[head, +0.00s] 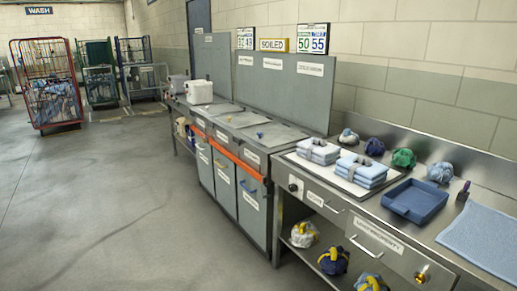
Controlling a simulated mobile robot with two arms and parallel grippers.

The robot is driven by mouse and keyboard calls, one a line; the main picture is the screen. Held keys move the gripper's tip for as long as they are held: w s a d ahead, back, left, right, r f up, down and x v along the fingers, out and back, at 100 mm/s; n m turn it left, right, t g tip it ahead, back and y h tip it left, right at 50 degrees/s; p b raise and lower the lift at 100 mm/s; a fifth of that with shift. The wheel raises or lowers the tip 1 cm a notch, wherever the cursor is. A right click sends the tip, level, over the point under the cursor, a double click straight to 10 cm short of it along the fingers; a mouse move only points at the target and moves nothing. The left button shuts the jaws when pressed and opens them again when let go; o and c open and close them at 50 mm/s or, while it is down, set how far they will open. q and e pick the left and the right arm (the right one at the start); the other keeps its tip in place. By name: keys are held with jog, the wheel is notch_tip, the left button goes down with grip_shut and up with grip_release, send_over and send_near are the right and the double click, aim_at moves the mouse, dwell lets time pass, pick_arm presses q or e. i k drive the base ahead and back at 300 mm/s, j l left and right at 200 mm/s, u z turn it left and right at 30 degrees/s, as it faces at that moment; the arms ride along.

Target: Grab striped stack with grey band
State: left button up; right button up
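Two folded stacks lie side by side on a white board (340,178) on the steel counter. The farther stack (318,151) is whitish with grey-blue layers and a grey band across its top. The nearer stack (362,170) is light blue and also seems to have a greyish band across it. Stripes are too small to make out surely on either one. Neither of my grippers is in view.
A blue tray (415,201) and a light blue cloth (483,242) lie right of the stacks. Several knotted bundles, one green (403,158), stand along the back. More bundles (334,260) sit on the lower shelf. Grey bins (223,180) stand left; the floor before them is clear.

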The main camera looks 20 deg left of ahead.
aim_at(322, 153)
jog(key=u, duration=0.25)
jog(key=z, duration=0.4)
jog(key=i+j+z, duration=0.5)
jog(key=j, duration=0.2)
jog(key=i+j+z, duration=0.25)
jog(key=j, duration=0.2)
